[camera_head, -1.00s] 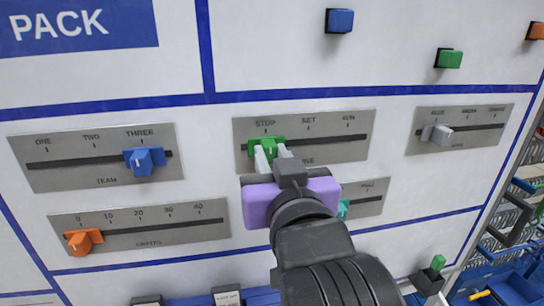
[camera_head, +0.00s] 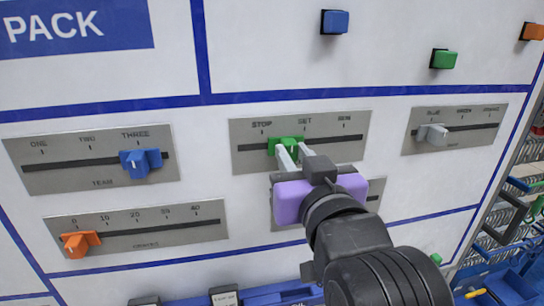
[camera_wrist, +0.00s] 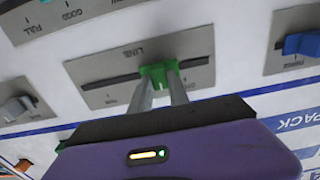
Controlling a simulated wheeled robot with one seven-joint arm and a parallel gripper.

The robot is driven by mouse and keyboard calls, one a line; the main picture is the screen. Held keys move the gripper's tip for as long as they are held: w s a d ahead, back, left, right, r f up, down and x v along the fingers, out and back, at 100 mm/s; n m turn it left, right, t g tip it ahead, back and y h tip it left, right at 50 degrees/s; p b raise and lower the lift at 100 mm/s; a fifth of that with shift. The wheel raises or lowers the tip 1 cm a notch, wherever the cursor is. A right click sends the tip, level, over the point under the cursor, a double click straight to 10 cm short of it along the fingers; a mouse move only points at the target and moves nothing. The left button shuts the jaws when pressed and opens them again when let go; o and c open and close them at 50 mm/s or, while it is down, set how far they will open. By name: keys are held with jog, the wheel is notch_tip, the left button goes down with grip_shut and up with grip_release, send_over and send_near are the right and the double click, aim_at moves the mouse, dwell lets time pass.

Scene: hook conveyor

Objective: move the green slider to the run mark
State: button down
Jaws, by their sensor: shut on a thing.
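The green slider (camera_head: 285,145) sits in the dark slot of a grey plate (camera_head: 240,127) marked STOP, SET and RUN from left to right. It stands between the STOP and SET marks; the RUN mark (camera_head: 344,119) is at the right end. My gripper (camera_head: 292,153) has a purple body and pale fingers, and it is shut on the green slider from the front. The slider also shows between the fingertips in the wrist view (camera_wrist: 158,73), where the plate appears upside down. The fingers hide part of the slider's lower side.
A blue slider (camera_head: 139,162) is at THREE on the left plate, with an orange slider (camera_head: 77,243) near 0 below. A grey slider (camera_head: 432,134) is on the right plate. My arm covers part of the plate below. The slot right of the green slider is clear.

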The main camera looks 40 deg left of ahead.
jog(key=w+d, duration=0.3)
jog(key=w, duration=0.1)
jog(key=w+d, duration=0.4)
jog(key=shift+w+d+b, duration=0.2)
jog(key=shift+w+b, duration=0.1)
jog(key=shift+b, duration=0.1)
jog(key=c, duration=1.2)
grip_release()
jog(key=shift+c, duration=0.2)
jog(key=b+v, duration=0.1)
jog(key=v, duration=0.6)
jog(key=shift+s+d+b, duration=0.2)
jog(key=shift+d+b, duration=0.1)
jog(key=shift+b, duration=0.1)
